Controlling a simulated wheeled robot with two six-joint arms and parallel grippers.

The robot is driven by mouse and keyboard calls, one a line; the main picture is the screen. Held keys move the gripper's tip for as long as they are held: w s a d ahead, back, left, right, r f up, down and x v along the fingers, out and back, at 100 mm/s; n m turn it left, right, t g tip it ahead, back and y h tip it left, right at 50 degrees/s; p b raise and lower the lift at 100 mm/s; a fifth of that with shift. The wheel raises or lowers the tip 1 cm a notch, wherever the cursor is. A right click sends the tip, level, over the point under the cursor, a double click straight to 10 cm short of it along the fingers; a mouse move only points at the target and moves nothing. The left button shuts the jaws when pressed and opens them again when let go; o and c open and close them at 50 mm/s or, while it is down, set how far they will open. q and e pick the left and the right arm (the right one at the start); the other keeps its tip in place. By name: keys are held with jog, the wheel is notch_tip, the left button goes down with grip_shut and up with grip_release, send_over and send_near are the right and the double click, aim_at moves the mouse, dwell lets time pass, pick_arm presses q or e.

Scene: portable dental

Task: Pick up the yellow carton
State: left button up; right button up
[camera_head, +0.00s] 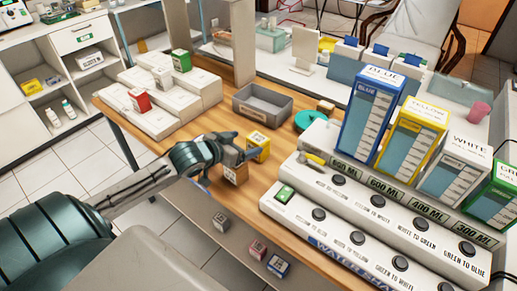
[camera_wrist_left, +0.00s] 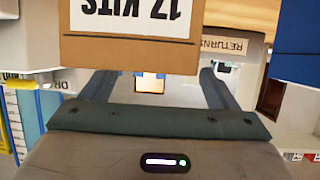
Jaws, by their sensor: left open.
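The yellow carton (camera_head: 262,140) stands on the wooden table, just beyond my left gripper, which covers part of its lower left side. I cannot make the yellow carton out for sure in the left wrist view. My left gripper (camera_head: 230,167) is open over the near part of the table. A brown carton (camera_head: 236,175) is close by the fingers on the near side. In the left wrist view my open fingers (camera_wrist_left: 152,88) show below a brown box face with an upside-down "17 KITS" label (camera_wrist_left: 130,22). I cannot tell whether anything touches. My right gripper is not in view.
A grey tray (camera_head: 263,104) and a teal ring (camera_head: 309,120) lie behind the yellow carton. A white button console (camera_head: 350,225) with tall coloured boxes fills the right. White stepped blocks (camera_head: 170,110) stand left. Small boxes (camera_head: 278,264) show below the table's front edge.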

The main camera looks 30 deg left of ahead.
aim_at(253, 142)
pick_arm(q)
jog(key=shift+w+d+f, duration=0.15)
jog(key=shift+w+f, duration=0.05)
jog(key=shift+w, duration=0.2)
jog(key=x, duration=0.3)
jog(key=shift+d, duration=0.1)
jog(key=shift+w+d+f, duration=0.1)
jog(key=shift+w+f, duration=0.25)
jog(key=shift+w, duration=0.25)
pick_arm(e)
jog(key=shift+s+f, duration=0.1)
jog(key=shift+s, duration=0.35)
